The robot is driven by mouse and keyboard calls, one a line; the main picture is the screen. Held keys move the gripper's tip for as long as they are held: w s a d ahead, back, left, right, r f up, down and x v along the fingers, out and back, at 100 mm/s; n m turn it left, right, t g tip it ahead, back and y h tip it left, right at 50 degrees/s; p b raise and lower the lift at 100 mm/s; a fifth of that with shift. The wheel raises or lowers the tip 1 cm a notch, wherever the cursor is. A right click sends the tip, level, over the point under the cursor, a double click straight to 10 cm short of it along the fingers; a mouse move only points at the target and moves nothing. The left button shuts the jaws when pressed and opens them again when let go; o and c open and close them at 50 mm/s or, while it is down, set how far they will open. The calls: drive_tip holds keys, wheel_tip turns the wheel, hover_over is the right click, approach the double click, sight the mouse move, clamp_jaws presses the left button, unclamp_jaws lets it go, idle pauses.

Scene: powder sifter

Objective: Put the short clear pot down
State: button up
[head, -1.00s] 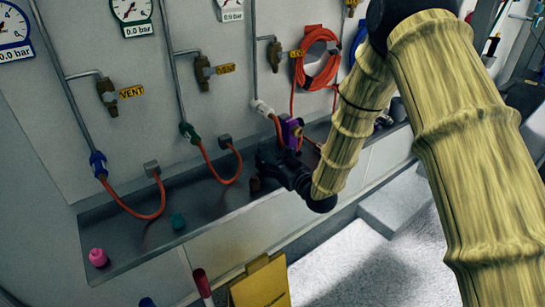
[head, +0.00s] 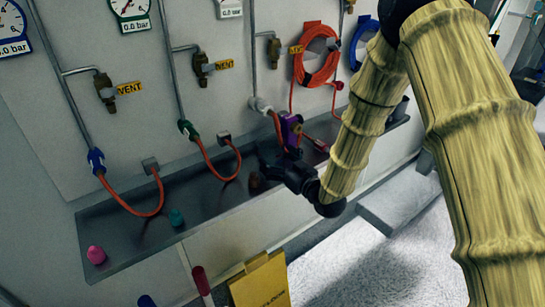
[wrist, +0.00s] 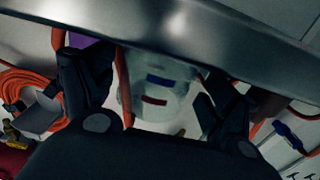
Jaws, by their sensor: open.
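My gripper (head: 268,165) is at the shelf below the wall hoses, its fingers pointing toward the wall. In the wrist view my gripper (wrist: 150,100) has its dark fingers spread apart. Between them shows a pale, see-through pot (wrist: 158,85) with a blue and a red mark, seemingly the short clear pot. A metal edge across the top of that view hides part of it. I cannot tell whether a finger touches it. In the head view the pot is hidden behind my gripper.
The metal shelf (head: 130,235) carries a pink piece (head: 96,255) and a teal piece (head: 176,217) at left. A purple item (head: 290,130) stands just behind my gripper, and a brown piece (head: 255,182) beside it. Orange hoses (head: 217,172) hang down onto the shelf. Its left middle is largely clear.

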drive_tip(key=b+v, duration=0.1)
drive_tip(key=v, duration=0.7)
drive_tip(key=shift+s+d, duration=0.2)
drive_tip(key=shift+s, duration=0.05)
